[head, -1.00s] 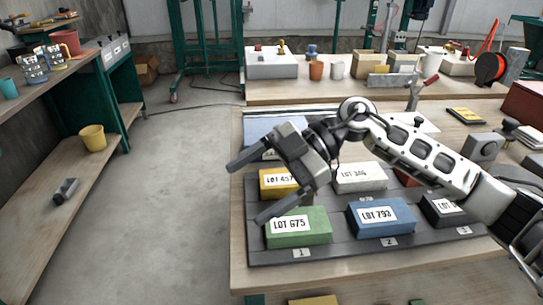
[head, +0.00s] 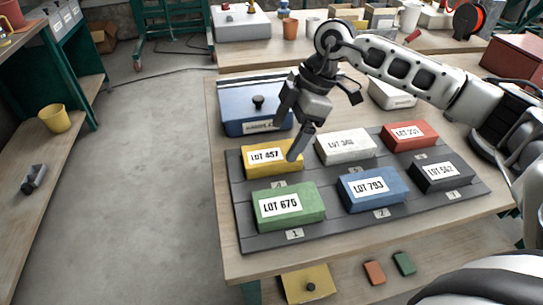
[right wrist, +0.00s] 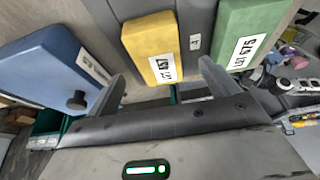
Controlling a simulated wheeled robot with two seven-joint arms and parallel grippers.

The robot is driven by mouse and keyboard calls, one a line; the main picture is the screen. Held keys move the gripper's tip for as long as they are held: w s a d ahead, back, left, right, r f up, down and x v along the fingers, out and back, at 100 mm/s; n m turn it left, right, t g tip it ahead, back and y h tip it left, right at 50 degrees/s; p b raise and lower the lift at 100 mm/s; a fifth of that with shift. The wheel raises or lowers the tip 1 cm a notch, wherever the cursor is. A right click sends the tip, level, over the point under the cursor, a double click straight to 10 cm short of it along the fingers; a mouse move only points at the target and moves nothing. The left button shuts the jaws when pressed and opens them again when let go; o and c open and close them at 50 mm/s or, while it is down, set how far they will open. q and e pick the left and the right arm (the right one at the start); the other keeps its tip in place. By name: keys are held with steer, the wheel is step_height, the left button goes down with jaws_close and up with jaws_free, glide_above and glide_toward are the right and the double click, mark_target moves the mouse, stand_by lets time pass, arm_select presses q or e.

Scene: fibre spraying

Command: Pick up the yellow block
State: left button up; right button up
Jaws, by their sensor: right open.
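The yellow block (head: 262,168), labelled LOT 457, lies in the back left place of the dark grey tray (head: 340,231). It also shows in the right wrist view (right wrist: 143,33), beyond and between the finger ends. My right gripper (head: 287,137) is open and empty, its fingers pointing down over the back right part of the yellow block. One fingertip overlaps the block's right end in the head view. Whether it touches the block, I cannot tell. In the right wrist view the gripper (right wrist: 163,75) has a clear gap between its fingers. My left gripper is not in view.
A green block (head: 288,205) sits in front of the yellow one, a white block (head: 345,146) to its right. Blue (head: 373,189), black (head: 442,175) and red (head: 410,134) blocks fill other places. A blue lidded box (head: 240,108) stands behind the tray.

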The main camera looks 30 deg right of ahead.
mark_target(273, 152)
steer(key=x, duration=0.2)
steer(key=p+x, duration=0.1)
steer(key=x, duration=0.2)
steer(key=shift+w+a+f, duration=0.2)
steer(key=shift+w+a, duration=0.05)
steer(key=shift+a, duration=0.05)
steer(key=shift+c, duration=0.4)
steer(key=c, duration=1)
steer(key=shift+r, duration=0.1)
steer(key=c, duration=0.4)
